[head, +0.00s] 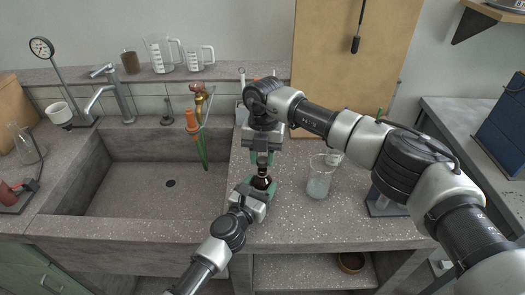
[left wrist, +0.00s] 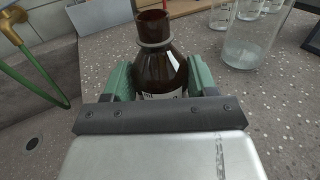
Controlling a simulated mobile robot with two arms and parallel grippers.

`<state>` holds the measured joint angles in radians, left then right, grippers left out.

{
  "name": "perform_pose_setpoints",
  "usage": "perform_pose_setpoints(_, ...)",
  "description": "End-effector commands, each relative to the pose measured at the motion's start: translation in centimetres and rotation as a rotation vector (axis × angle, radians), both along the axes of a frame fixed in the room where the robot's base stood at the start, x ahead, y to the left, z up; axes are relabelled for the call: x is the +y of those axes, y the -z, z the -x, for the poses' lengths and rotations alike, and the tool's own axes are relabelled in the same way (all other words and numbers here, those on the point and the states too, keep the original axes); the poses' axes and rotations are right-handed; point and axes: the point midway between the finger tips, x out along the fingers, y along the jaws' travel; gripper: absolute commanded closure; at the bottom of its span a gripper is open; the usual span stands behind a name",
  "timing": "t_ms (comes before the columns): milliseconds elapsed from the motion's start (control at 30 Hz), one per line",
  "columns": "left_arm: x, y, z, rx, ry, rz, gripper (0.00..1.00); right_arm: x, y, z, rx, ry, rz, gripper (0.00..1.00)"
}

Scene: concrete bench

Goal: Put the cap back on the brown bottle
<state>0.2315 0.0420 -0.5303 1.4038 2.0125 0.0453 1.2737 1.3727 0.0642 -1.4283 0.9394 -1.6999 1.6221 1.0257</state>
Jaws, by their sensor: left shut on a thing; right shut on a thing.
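The brown bottle (head: 262,182) stands upright near the front of the bench, right of the sink. In the left wrist view the brown bottle (left wrist: 160,70) shows a bare, open neck and a white label. My left gripper (head: 255,190) is shut on the bottle's body, with green fingers on both sides, also seen in the left wrist view (left wrist: 160,85). My right gripper (head: 263,158) points down just above the bottle's neck and is shut on the cap, which its fingers mostly hide. I cannot tell the exact gap between cap and neck.
A glass beaker (head: 320,178) stands close to the right of the bottle. The sink (head: 150,190) is to the left, with an orange and green hose (head: 200,130) at its right side. Measuring jugs (head: 160,52) stand on the back ledge.

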Motion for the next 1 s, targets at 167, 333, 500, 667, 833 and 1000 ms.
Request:
perform_pose_setpoints(167,0.0,0.0,0.0,0.0,-0.001,-0.001,0.85,0.0,-0.1,0.0,0.0,0.0,0.0,0.91)
perform_pose_setpoints(333,0.0,0.0,0.0,0.0,-0.001,-0.001,0.85,0.0,-0.1,0.0,0.0,0.0,0.0,0.91)
perform_pose_setpoints(500,0.0,0.0,0.0,0.0,-0.001,-0.001,0.85,0.0,0.4,0.0,0.001,0.0,0.0,0.91)
perform_pose_setpoints(667,0.0,0.0,0.0,0.0,-0.001,-0.001,0.85,0.0,1.3,0.0,0.0,0.0,-0.001,0.91)
perform_pose_setpoints(833,0.0,0.0,0.0,0.0,-0.001,-0.001,0.85,0.0,1.7,0.0,0.0,-0.001,-0.002,0.91)
perform_pose_setpoints(1000,0.0,0.0,0.0,0.0,-0.001,-0.001,0.85,0.0,1.7,0.0,0.0,-0.001,-0.002,0.91)
